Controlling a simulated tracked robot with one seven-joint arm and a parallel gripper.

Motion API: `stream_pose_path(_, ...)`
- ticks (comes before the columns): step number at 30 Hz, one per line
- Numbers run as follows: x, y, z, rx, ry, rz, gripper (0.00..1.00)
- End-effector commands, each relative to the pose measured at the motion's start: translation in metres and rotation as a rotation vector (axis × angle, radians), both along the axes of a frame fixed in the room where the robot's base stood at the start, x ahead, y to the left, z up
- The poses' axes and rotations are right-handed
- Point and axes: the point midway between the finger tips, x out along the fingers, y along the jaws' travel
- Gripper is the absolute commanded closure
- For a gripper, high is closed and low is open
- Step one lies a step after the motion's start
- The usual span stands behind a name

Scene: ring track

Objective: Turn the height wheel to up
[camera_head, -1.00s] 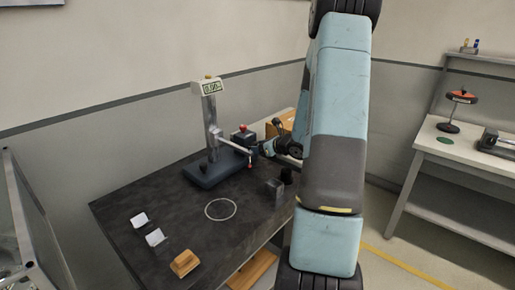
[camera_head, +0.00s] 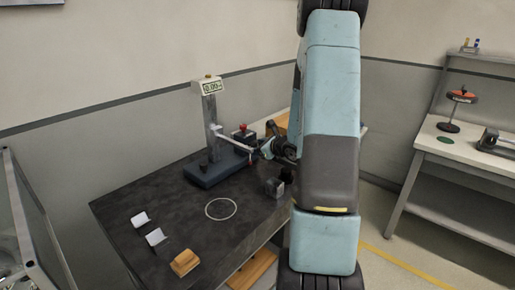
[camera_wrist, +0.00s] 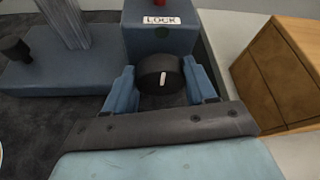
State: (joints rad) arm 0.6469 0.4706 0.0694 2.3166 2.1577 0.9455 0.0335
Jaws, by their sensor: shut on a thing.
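A dark blue height gauge stands on the dark table, with its base (camera_head: 212,172), a grey column (camera_head: 210,118), a white display (camera_head: 207,87) on top and a white arm (camera_head: 235,141) reaching right. My gripper (camera_head: 265,150) is at the end of that arm in the head view. In the wrist view my gripper (camera_wrist: 162,82) has its two blue fingers on either side of a black round wheel (camera_wrist: 160,72) and is shut on it. The wheel's white mark points nearly straight up in the picture. Which label belongs to the wheel does not show.
A blue box marked LOCK (camera_wrist: 163,20) with a red button is behind the wheel. A wooden block (camera_wrist: 280,75) is to the right. A white ring (camera_head: 220,209), two white cards and a wooden piece (camera_head: 185,263) lie on the table's front half. A second table stands right.

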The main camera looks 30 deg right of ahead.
Motion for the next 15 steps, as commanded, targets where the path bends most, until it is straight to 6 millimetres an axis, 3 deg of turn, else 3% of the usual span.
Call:
stream_pose_path(1, -0.0003, 0.0003, -0.0004, 0.0, 0.001, 0.001, 0.75)
stream_pose_path(2, -0.0003, 0.0003, -0.0004, 0.0, 0.001, 0.001, 0.42)
stream_pose_path(3, -0.0003, 0.0004, -0.0004, 0.0, 0.001, 0.001, 0.39)
stream_pose_path(9, -0.0001, 0.0004, -0.0002, 0.0, 0.0, 0.001, 0.19)
stream_pose_path(15, 0.0, 0.0005, -0.0001, 0.0, 0.0, 0.001, 0.19)
